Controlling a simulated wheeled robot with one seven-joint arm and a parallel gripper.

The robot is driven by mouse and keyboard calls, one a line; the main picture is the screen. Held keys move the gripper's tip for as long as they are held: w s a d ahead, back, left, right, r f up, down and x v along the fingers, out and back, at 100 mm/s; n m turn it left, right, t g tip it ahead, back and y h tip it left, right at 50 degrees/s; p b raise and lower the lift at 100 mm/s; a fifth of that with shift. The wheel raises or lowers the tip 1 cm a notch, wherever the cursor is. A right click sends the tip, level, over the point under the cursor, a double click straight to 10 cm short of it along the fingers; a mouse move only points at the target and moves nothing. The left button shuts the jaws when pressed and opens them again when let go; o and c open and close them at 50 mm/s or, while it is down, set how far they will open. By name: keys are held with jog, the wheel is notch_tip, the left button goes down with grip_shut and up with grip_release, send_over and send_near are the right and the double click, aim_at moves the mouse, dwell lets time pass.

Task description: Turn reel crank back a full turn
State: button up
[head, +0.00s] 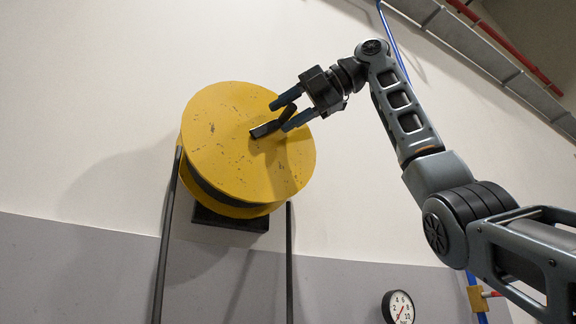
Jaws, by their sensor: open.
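The yellow reel (215,135) is mounted on the wall, its round face scuffed and turned toward me. A black crank (266,129) sits at the middle of that face, with an arm reaching up and right. My gripper (284,113) is in front of the reel's upper right face, its two blue-grey fingers apart. The crank's outer end lies between the fingers in the picture. I cannot tell whether either finger touches it. The crank's outer end is partly hidden by my gripper.
A dark bracket (229,218) sits under the reel. Dark hose or cable lengths (166,240) hang down on both sides. A round gauge (398,307) is at the lower right, near a blue pipe (474,295) with a brass fitting. The wall left of the reel is clear.

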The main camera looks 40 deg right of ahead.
jog(key=s+d+r, duration=0.1)
jog(key=s+d, duration=0.2)
jog(key=s, duration=0.4)
jog(key=s+d+r, duration=0.1)
jog(key=s+d, duration=0.3)
jog(key=s, duration=0.3)
jog(key=shift+s+d, duration=0.3)
jog(key=shift+s, duration=0.1)
